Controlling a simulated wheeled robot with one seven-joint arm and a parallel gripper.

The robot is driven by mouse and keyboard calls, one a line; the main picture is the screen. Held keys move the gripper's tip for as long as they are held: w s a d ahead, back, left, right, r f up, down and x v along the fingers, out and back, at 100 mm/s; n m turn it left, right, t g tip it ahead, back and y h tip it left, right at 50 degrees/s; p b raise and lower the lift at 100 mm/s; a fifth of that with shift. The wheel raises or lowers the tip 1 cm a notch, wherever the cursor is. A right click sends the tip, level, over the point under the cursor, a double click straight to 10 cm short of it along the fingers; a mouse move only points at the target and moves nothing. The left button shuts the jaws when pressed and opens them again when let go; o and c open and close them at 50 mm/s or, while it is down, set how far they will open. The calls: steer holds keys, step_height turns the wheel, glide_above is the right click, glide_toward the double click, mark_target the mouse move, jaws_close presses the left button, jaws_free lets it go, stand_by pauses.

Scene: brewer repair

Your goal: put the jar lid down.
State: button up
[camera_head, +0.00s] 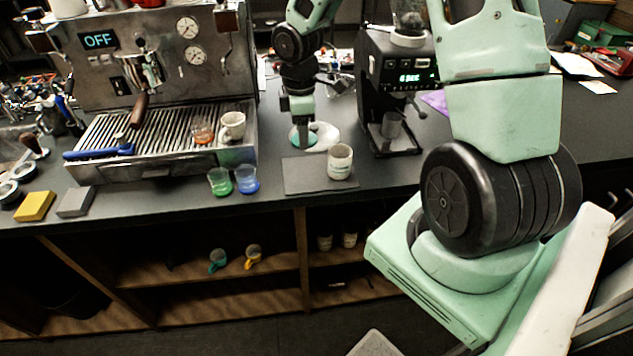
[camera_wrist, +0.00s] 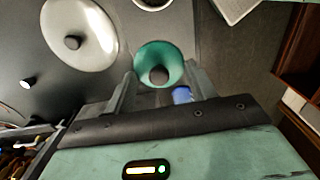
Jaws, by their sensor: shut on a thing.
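The green jar lid (camera_wrist: 145,54) is a round disc with a dark knob, between my fingertips in the wrist view. My gripper (camera_wrist: 158,82) is shut on it; whether by knob or rim I cannot tell. In the head view the green lid (camera_head: 298,139) shows under my downward-pointing gripper (camera_head: 302,118), low over the counter behind the grey mat. Any gap to the counter cannot be made out. A larger white round piece with a dark knob (camera_wrist: 88,22) lies beside it; in the head view the white piece (camera_head: 325,136) is just to the right.
A white cup (camera_head: 340,163) stands on the grey mat (camera_head: 300,177) in front. The espresso machine (camera_head: 160,85) is at left, the grinder (camera_head: 398,90) at right. Green (camera_head: 220,182) and blue (camera_head: 247,180) cups stand near the front edge. Bare counter shows between machine and grinder.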

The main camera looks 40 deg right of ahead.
mark_target(300, 174)
steer(key=shift+w+a+f, duration=0.15)
steer(key=shift+a+f, duration=0.25)
steer(key=shift+a, duration=0.05)
step_height(300, 174, down, 10)
steer(key=shift+r+p, duration=0.15)
steer(key=shift+p, duration=0.5)
steer(key=o, duration=1)
steer(key=shift+c, duration=0.2)
